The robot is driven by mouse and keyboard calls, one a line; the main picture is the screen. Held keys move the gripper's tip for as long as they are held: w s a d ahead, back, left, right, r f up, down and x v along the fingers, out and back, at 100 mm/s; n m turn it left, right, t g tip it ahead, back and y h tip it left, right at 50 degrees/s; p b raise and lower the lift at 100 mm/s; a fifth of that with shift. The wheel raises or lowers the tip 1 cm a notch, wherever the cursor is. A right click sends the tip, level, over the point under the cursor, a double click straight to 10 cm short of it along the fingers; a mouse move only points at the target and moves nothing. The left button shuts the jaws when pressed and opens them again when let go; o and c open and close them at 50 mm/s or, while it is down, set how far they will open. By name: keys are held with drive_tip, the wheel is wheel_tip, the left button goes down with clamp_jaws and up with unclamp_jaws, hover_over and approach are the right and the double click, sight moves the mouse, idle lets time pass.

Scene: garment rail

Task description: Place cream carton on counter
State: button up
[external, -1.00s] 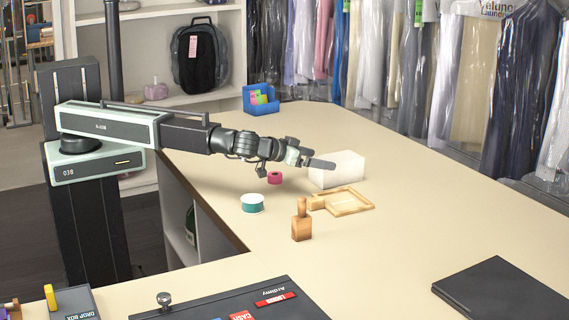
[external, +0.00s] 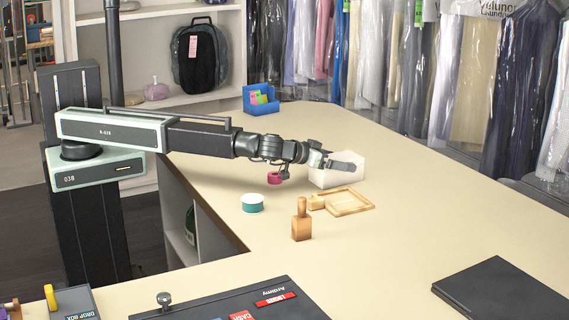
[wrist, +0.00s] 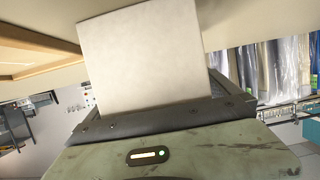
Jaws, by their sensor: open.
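The cream carton (external: 349,178) is a plain pale box on the counter (external: 420,220). In the external view my gripper (external: 336,164) is at its left side, and a dark finger crosses in front of its upper part. In the wrist view the carton (wrist: 140,60) stands large and close, just beyond the gripper body. My gripper is open. The fingers are partly hidden, so I cannot tell whether they touch the carton.
A pink tape roll (external: 274,178), a teal-sided roll (external: 252,203), a wooden-handled stamp (external: 302,225) and a wooden tray (external: 362,207) lie near the carton. A blue bin (external: 261,108) stands behind. The right side of the counter is mostly clear.

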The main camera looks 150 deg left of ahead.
sight(337, 158)
drive_tip(key=c, duration=1.8)
drive_tip(key=shift+r+p, duration=0.45)
drive_tip(key=shift+p, duration=0.05)
wheel_tip(337, 158, up, 3)
drive_tip(key=p, duration=0.3)
drive_tip(key=shift+r, duration=0.1)
drive_tip(key=s+d+p, duration=0.1)
drive_tip(key=s+d, duration=0.9)
drive_tip(key=d, duration=0.2)
drive_tip(key=shift+d+r, duration=0.25)
drive_tip(key=shift+r, duration=0.2)
